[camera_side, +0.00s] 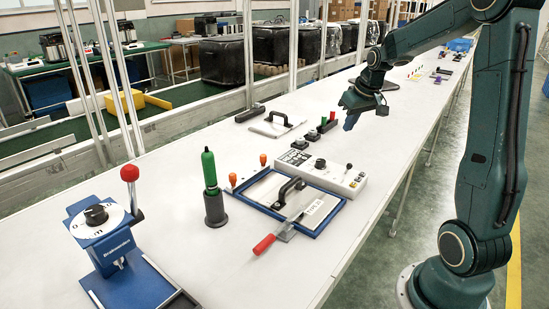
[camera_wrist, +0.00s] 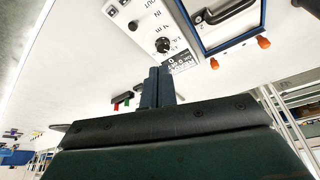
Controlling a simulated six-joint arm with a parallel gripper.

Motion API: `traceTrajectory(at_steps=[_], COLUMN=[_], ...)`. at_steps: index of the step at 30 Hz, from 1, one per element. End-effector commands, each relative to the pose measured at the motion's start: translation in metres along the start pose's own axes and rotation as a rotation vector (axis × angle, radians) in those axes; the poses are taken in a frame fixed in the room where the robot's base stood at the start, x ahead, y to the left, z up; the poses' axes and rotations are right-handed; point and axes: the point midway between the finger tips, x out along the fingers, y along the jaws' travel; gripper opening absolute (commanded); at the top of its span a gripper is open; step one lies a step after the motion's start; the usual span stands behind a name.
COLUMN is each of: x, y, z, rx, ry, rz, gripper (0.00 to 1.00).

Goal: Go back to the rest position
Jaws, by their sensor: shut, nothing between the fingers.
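My gripper (camera_side: 350,122) hangs in the air above the far part of the white table, pointing down. Its fingers are dark blue-grey and together, with nothing held. In the wrist view the closed fingers (camera_wrist: 158,86) show at the middle, in front of the table and the control box. The rest position itself is not marked in either view.
A white control box (camera_side: 347,181) and a blue-framed tray (camera_side: 323,231) with a black handle lie nearer the side camera.

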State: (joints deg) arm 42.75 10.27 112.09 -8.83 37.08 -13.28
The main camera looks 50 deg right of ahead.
Motion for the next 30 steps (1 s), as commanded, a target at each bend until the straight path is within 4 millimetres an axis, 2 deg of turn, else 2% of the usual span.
traceTrajectory(at_steps=[1, 6, 15, 21, 30], x=[-0.011, -0.042, -0.09, -0.116, -0.142], y=[-0.016, -0.061, -0.126, -0.156, -0.182], z=[0.003, 0.019, 0.067, 0.106, 0.172], rx=[-0.021, -0.076, -0.168, -0.226, -0.306], ry=[0.008, 0.022, 0.05, 0.07, 0.1], rz=[-0.004, -0.018, -0.05, -0.077, -0.125], gripper=[0.0, 0.0, 0.0, 0.0, 0.0])
